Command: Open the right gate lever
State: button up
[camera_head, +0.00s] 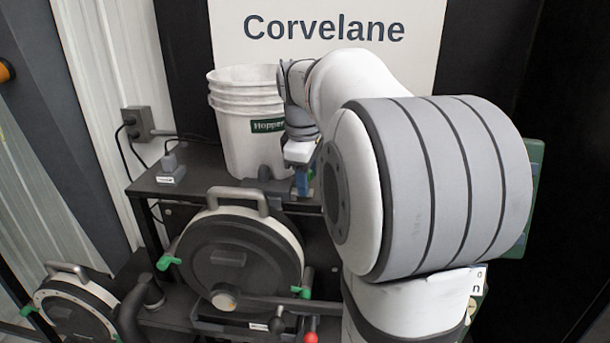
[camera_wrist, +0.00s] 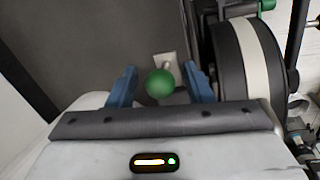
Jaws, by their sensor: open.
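A green ball knob (camera_wrist: 161,83) on a pale rod with a small light plate shows in the wrist view. It sits between the two blue fingers of my gripper (camera_wrist: 160,69), with gaps visible on both sides. My gripper is open, and nothing is clamped in it. In the head view my gripper (camera_head: 303,182) is above and right of the large dark round seed meter (camera_head: 235,262), beside the white buckets. The ball knob cannot be made out there. Green levers show at the meter's left (camera_head: 168,258) and right (camera_head: 303,286). I cannot tell whether the knob is the right gate lever.
White stacked hopper buckets (camera_head: 240,125) stand on a dark shelf (camera_head: 190,185), close left of my gripper. A second round meter (camera_head: 75,303) is at lower left, and a red knob (camera_head: 311,338) at the bottom. My arm hides much of the right side.

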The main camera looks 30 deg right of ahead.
jog(key=shift+c, duration=0.4)
grip_shut()
